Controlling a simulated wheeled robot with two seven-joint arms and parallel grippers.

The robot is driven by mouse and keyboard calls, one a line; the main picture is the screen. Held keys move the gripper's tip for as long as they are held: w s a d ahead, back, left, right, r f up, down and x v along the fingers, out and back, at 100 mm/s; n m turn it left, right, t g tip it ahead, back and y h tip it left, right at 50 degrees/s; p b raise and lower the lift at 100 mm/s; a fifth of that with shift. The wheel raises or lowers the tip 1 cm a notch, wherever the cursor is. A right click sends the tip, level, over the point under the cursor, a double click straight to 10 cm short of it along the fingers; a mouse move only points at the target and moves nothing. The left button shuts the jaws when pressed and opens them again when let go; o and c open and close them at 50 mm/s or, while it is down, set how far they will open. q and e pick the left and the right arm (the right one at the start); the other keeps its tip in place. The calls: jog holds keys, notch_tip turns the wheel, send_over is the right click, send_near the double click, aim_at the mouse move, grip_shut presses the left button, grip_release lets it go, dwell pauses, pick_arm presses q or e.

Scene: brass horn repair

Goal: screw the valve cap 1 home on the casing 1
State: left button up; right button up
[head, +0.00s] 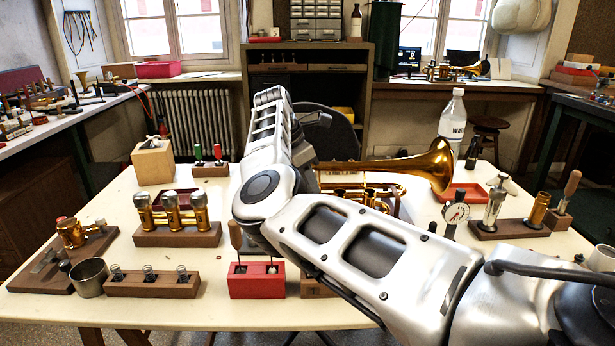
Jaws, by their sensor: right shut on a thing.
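A brass horn (434,167) lies across the middle of the table, its bell to the right. Its brass tubes show beside my right arm, which hides its left part. Three upright brass cylinders (172,213) stand in a wooden block at the left; I cannot tell whether one is casing 1. I cannot pick out valve cap 1. My right gripper (312,165) is mostly hidden behind its own arm, near the horn's left end. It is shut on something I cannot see. My left gripper is not in view.
A red block (256,281) holding a wooden-handled tool and a block of springs (152,285) stand at the front edge, beside a metal cup (89,278). A dial gauge (455,213), a bottle (452,118) and a red tray (462,194) stand right. My right arm spans the table's middle.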

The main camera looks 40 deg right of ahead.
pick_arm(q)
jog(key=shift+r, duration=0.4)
pick_arm(e)
jog(key=m+g, duration=0.1)
jog(key=m, duration=0.2)
jog(key=o, duration=1.2)
jog(key=shift+c, duration=0.2)
jog(key=shift+w+a+r+y, duration=0.2)
jog(key=shift+r+y, duration=0.1)
jog(key=shift+r, duration=0.15)
pick_arm(q)
jog(key=p, duration=0.4)
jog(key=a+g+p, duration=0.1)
jog(key=p, duration=0.3)
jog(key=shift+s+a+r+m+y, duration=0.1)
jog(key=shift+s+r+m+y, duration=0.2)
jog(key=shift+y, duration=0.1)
pick_arm(e)
jog(key=v, duration=1.1)
